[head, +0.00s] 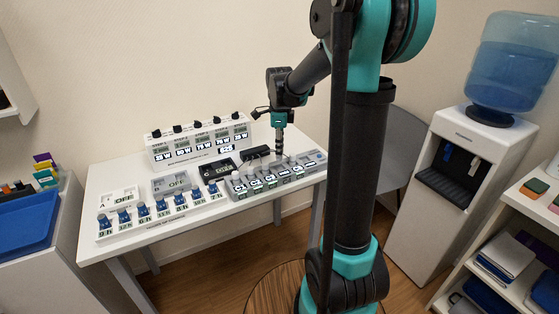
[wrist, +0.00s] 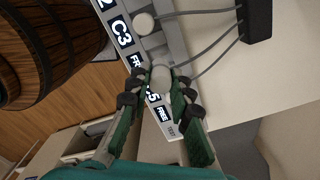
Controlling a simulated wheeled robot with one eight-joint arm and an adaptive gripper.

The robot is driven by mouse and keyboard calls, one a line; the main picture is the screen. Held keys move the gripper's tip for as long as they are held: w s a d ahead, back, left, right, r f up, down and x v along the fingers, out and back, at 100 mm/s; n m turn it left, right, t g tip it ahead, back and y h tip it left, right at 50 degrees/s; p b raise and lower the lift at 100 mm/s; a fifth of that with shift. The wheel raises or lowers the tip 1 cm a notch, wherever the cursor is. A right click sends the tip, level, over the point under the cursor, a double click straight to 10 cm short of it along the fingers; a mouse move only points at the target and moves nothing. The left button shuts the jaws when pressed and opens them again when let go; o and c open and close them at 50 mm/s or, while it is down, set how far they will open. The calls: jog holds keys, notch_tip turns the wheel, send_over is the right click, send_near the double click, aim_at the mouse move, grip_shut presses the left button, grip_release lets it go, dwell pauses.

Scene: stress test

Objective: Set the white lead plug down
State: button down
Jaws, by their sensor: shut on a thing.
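My gripper (wrist: 160,80) is shut on a white lead plug (wrist: 161,77), whose rounded top shows between the two green-padded fingers in the wrist view. The plug is over the grey socket strip (head: 240,190), near a label ending in 5. I cannot tell whether the plug touches the strip. Another white plug (wrist: 144,23) sits on the strip near the label C3. Grey leads run from the plugs to a black box (wrist: 257,18). In the head view my gripper (head: 279,153) points down over the strip, and the held plug is hard to make out.
A meter panel (head: 198,143) stands at the table's back. A row of blue knobs (head: 143,209) lies left of the strip. A wooden barrel (wrist: 48,45) stands by the table's front. A water cooler (head: 455,165) and shelves (head: 510,215) are at right.

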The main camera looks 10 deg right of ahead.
aim_at(280, 160)
jog(key=shift+f, duration=2.4)
jog(key=shift+f, duration=0.1)
jog(key=c, duration=1.4)
grip_release()
jog(key=shift+o, duration=0.2)
notch_tip(280, 160, up, 12)
jog(key=s+d+f+n+t, duration=0.2)
jog(key=s+f+n, duration=0.6)
jog(key=s+n, duration=0.2)
jog(key=s+d+f+n+t, duration=0.2)
jog(key=s+f+n, duration=0.6)
jog(key=s+n, duration=0.3)
jog(key=shift+s+f, duration=0.25)
jog(key=shift+s, duration=0.25)
